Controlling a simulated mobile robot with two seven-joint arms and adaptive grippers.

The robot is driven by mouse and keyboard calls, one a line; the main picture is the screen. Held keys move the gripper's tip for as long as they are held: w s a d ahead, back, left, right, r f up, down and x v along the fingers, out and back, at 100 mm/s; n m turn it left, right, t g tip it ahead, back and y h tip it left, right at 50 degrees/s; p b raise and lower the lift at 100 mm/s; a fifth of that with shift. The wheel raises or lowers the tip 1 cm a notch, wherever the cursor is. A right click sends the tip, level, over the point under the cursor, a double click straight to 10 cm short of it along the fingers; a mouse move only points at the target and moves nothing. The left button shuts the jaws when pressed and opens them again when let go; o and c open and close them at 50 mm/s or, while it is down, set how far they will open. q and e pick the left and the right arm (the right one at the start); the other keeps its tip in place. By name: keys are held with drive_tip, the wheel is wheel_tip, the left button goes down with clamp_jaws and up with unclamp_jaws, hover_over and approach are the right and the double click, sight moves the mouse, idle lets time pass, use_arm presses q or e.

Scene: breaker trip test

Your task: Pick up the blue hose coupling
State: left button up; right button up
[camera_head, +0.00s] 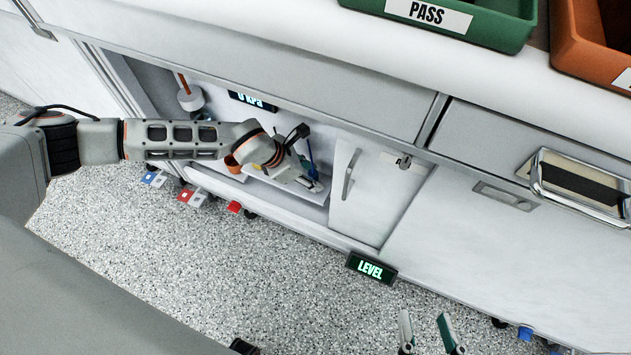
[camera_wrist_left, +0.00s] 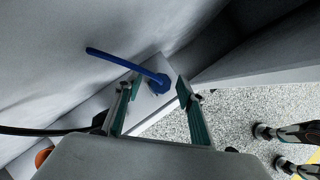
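The blue hose coupling (camera_wrist_left: 161,83) shows in the left wrist view as a round blue end with a long thin blue stem, on a pale block. In the head view a blue sliver of it (camera_head: 311,156) shows inside the open cabinet bay. My left gripper (camera_head: 307,162) reaches into this bay. In the left wrist view my left gripper (camera_wrist_left: 158,88) is open, its two green-padded fingers apart on either side of the round end; I cannot tell whether either touches it. My right gripper (camera_head: 428,325) is open and empty above the floor at the bottom of the head view.
A pale shelf (camera_head: 290,193) lies low in the bay, with an orange-brown cup (camera_head: 234,164) at its left. A cabinet door (camera_head: 357,190) stands right of the bay. Red pedals (camera_head: 234,207) and a LEVEL display (camera_head: 371,268) sit low along the front. The speckled floor is mostly clear.

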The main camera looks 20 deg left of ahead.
use_arm(q)
drive_tip(key=shift+w+r, duration=0.1)
drive_tip(key=shift+w, duration=0.1)
clamp_jaws()
